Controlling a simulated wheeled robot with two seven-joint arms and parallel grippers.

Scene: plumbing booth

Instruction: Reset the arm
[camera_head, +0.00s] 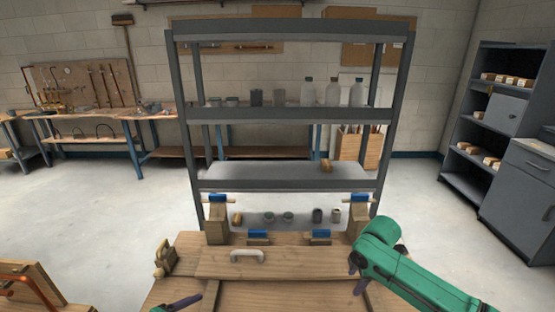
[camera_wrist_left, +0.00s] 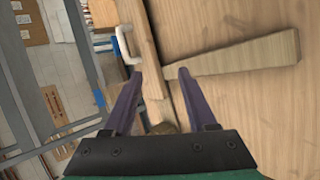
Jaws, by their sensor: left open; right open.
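My right arm is green and comes in from the right in the head view. Its gripper (camera_head: 358,279) has purple fingers pointing down over the right part of the wooden bench (camera_head: 225,298), and nothing shows in it.
A wooden clamp-like piece (camera_head: 164,258) is at the bench's left. A grey shelf rack (camera_head: 290,115) with bottles and cups stands behind.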

